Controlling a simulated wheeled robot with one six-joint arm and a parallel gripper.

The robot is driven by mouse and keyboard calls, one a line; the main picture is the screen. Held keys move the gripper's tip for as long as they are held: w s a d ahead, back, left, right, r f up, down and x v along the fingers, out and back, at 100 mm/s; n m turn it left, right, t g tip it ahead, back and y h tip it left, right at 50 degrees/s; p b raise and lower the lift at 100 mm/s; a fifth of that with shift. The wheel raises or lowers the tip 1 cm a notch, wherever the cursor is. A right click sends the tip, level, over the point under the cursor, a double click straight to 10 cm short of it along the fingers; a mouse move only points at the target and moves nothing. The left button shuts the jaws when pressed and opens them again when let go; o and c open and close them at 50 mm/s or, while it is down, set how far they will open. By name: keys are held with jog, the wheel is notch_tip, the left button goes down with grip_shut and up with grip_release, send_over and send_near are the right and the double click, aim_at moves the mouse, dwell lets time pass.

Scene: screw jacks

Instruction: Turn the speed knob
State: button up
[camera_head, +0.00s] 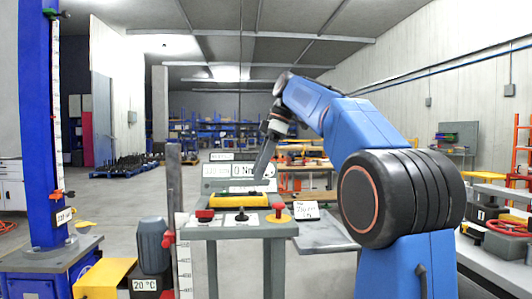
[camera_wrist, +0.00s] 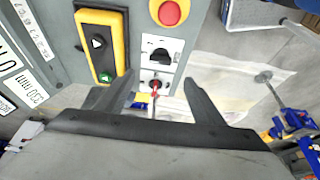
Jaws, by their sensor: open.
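A control panel (camera_head: 225,230) stands ahead of me. On it is a black knob (camera_head: 241,215), between a red control (camera_head: 205,215) at left and a red mushroom button on yellow (camera_head: 278,212) at right. The wrist view shows the black knob (camera_wrist: 158,55) on a white plate, with the mushroom button (camera_wrist: 170,12) above and a small red-and-black control (camera_wrist: 155,86) below. I cannot read which is the speed knob. My gripper (camera_head: 261,176) is above the panel; in the wrist view its fingers (camera_wrist: 158,90) are spread and empty, with the small control showing between them.
A yellow pendant with a green button (camera_wrist: 102,45) lies beside the controls; it also shows in the head view (camera_head: 238,199). A blue column (camera_head: 40,130) stands at left, and a dark post (camera_head: 174,190) rises left of the panel. Workbenches stand at right.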

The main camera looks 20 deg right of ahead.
jog(key=shift+v, duration=2.7)
jog(key=s+a+f+m+t+h, duration=0.1)
jog(key=s+f+m, duration=0.3)
jog(key=s+f, duration=0.7)
jog(key=s+a+f+m+t+h, duration=0.1)
jog(key=s+f+m, duration=0.4)
jog(key=s+f, duration=0.6)
jog(key=s+a+f+m+t+h, duration=0.1)
jog(key=s+f+m, duration=0.4)
jog(key=s+f, duration=0.6)
notch_tip(320, 180, down, 10)
jog(key=shift+a+r+h, duration=0.1)
jog(key=shift+a+h, duration=0.6)
jog(key=shift+a, duration=0.2)
